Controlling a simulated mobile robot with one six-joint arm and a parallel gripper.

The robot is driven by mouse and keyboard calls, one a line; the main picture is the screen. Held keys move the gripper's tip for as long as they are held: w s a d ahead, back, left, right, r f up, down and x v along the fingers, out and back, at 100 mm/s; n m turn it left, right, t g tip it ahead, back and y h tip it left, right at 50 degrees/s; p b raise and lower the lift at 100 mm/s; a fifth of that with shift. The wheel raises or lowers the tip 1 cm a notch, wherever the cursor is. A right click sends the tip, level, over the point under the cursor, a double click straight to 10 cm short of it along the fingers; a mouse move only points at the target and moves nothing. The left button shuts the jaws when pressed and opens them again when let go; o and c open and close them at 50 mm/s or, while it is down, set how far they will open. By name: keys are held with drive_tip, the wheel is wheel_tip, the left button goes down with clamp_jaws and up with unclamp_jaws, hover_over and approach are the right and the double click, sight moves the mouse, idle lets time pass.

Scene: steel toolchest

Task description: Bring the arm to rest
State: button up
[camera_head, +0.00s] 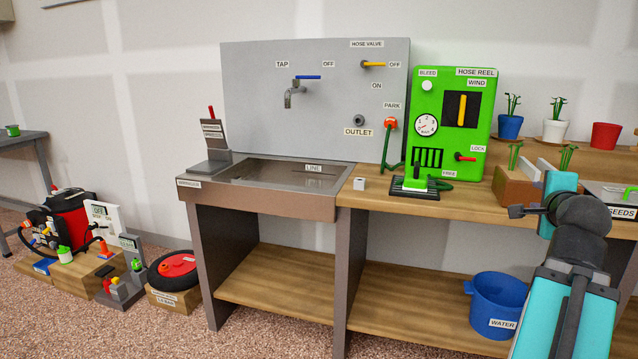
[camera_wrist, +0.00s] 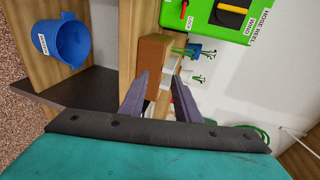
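My arm (camera_head: 572,290) reaches in from the lower right of the head view, with its teal links and dark joints in front of the bench's right part. My gripper (camera_head: 518,211) shows there only as a small dark shape beside the brown planter box (camera_head: 512,188). In the wrist view, the two fingers of my gripper (camera_wrist: 160,78) stand apart, so it is open. I see nothing held between them. The brown box (camera_wrist: 152,52) and small green plants lie beyond the fingertips; I cannot tell the exact gap.
The green hose reel panel (camera_head: 455,120) stands left of my gripper. Potted plants and a red pot (camera_head: 606,136) stand behind. A blue water bucket (camera_head: 497,303) sits on the lower shelf. The sink (camera_head: 290,175) is further left. Open air lies in front of the bench.

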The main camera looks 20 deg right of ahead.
drive_tip(key=w+a+f+n+y+p, duration=0.25)
drive_tip(key=w+a+f+p, duration=0.25)
drive_tip(key=w+a+f, duration=0.3)
drive_tip(key=w+a+f+n+y+p, duration=0.1)
drive_tip(key=w+a+f+y+p, duration=0.4)
drive_tip(key=w+f, duration=0.4)
drive_tip(key=w+a+f+n+g+y+p, duration=0.2)
drive_tip(key=a+f+p, duration=0.2)
drive_tip(key=a+f, duration=0.5)
drive_tip(key=w+a+f+n+g+y+p, duration=0.1)
drive_tip(key=w+a+f+n+g+p, duration=0.15)
drive_tip(key=a+f, duration=0.7)
drive_tip(key=s+a+f+n+g+y+p, duration=0.1)
drive_tip(key=s+a+f+n+g+p, duration=0.25)
drive_tip(key=s+a+f, duration=0.45)
drive_tip(key=s+a+f+n+g+y+p, duration=0.15)
drive_tip(key=s+a+f+p, duration=0.35)
drive_tip(key=a, duration=0.6)
drive_tip(key=s+a+f+n+g+h+p, duration=0.1)
drive_tip(key=s+f+n+g, duration=0.1)
drive_tip(key=s+n, duration=0.4)
drive_tip(key=s+a+f+n+g+h+p, duration=0.1)
drive_tip(key=s+n+g, duration=0.4)
drive_tip(key=s, duration=1.2)
drive_tip(key=shift+s+a+f+n+p, duration=0.15)
drive_tip(key=shift+a+f+n+p, duration=0.35)
drive_tip(key=shift+f+n, duration=0.65)
drive_tip(key=shift+f, duration=0.1)
